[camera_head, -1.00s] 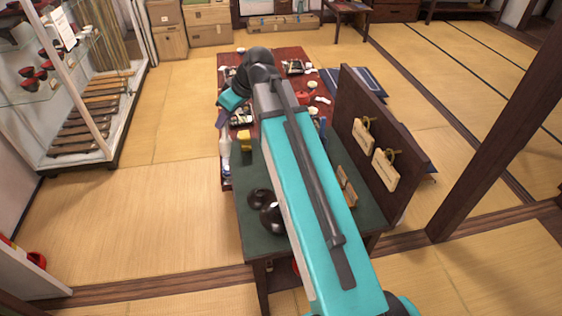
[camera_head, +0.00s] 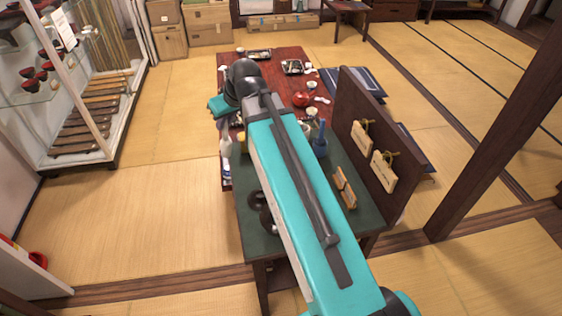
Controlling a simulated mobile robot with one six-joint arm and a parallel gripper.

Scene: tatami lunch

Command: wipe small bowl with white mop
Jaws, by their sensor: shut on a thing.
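Small dark round pieces, which look like bowls (camera_head: 256,200), sit on the green-topped table (camera_head: 255,238). My teal arm covers them in part, so I cannot tell which is the small bowl. I cannot make out a white mop. My gripper is not in view; the arm's far end bends down at the left and hides what lies below it.
A blue bottle (camera_head: 320,140) and wooden blocks (camera_head: 345,188) stand right of my arm. A dark upright board (camera_head: 365,135) with hanging wooden plaques edges the table. A red table (camera_head: 290,52) with dishes lies beyond. A dark post (camera_head: 495,130) stands right.

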